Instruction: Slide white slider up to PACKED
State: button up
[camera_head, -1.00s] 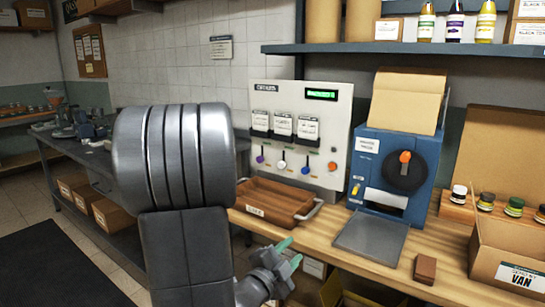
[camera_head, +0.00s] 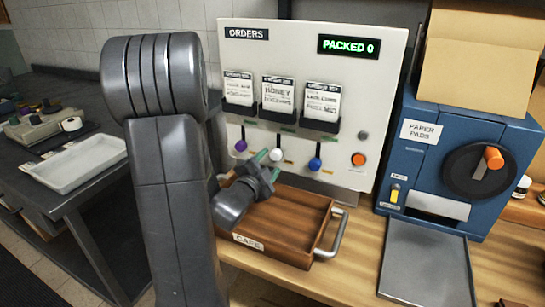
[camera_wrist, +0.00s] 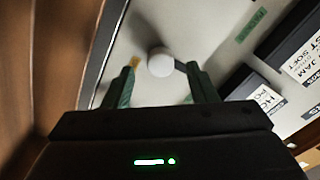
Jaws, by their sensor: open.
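The white slider (camera_head: 276,155) has a round white knob on the ORDERS panel (camera_head: 300,50), below the HONEY card (camera_head: 279,95). The knob is at the lower part of its track, away from the green label above it. My gripper (camera_head: 267,166) is open in front of the panel, just left of the knob in the head view. In the wrist view, the white knob (camera_wrist: 161,62) shows between and slightly beyond the green fingertips of my gripper (camera_wrist: 160,76). I cannot tell whether either finger touches it. The display (camera_head: 348,46) reads PACKED 0.
A purple slider (camera_head: 241,145) stands to the left and a blue slider (camera_head: 315,164) to the right. An orange button (camera_head: 358,159) is farther right. A wooden CAFE tray (camera_head: 280,235) lies below my gripper. The blue PAPER PADS machine (camera_head: 425,135) stands at the right.

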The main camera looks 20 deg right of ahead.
aim_at(274, 157)
jog(key=shift+x, duration=1.65)
